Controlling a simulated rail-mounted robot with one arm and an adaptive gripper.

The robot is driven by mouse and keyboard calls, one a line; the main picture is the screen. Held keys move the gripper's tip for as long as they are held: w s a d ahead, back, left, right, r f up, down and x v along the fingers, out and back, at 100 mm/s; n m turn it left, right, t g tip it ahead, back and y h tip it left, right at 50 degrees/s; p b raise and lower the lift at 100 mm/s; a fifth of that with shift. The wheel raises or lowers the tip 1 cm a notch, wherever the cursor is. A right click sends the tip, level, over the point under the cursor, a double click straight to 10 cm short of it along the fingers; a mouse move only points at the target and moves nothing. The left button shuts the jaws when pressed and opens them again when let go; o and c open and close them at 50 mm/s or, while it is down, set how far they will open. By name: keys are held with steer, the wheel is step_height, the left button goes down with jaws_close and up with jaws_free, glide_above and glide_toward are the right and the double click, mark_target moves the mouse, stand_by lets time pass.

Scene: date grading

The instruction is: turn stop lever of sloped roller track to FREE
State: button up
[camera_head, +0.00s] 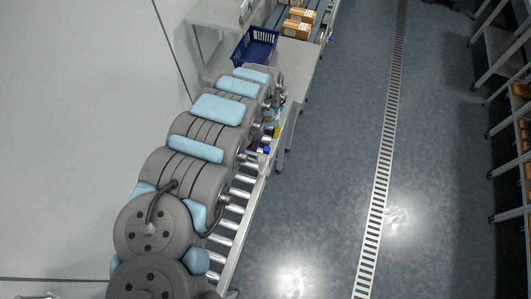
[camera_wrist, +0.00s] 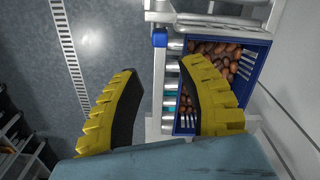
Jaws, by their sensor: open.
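The sloped roller track (camera_head: 228,222) runs beside my arm in the head view, its rollers partly hidden by the arm. In the wrist view its metal rollers (camera_wrist: 172,86) show between my fingers. A small blue piece (camera_wrist: 160,38) sits at the track's side near its far end; it may be the stop lever's handle, but I cannot tell its setting. My gripper (camera_wrist: 160,68) has two yellow ribbed fingers spread wide with nothing between them. The blue piece appears just beyond the fingertips, apart from them. No FREE marking is readable.
A blue crate of brown dates (camera_wrist: 240,80) stands on the track, partly behind my right finger. In the head view, an empty-looking blue basket (camera_head: 254,47) and cardboard boxes (camera_head: 297,28) are at the back. The floor right of the track is clear, with a drain grate (camera_head: 386,150).

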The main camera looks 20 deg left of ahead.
glide_above(267, 153)
steer(key=w, duration=0.1)
steer(key=shift+w+a+f, duration=0.1)
steer(key=shift+a+f, duration=0.05)
steer(key=shift+f, duration=1.8)
steer(key=shift+w+a+f, duration=0.1)
steer(key=shift+a+f, duration=0.05)
steer(key=shift+f, duration=1.8)
step_height(267, 153, down, 9)
steer(key=b, duration=0.9)
steer(key=shift+s+a, duration=0.1)
jaws_close()
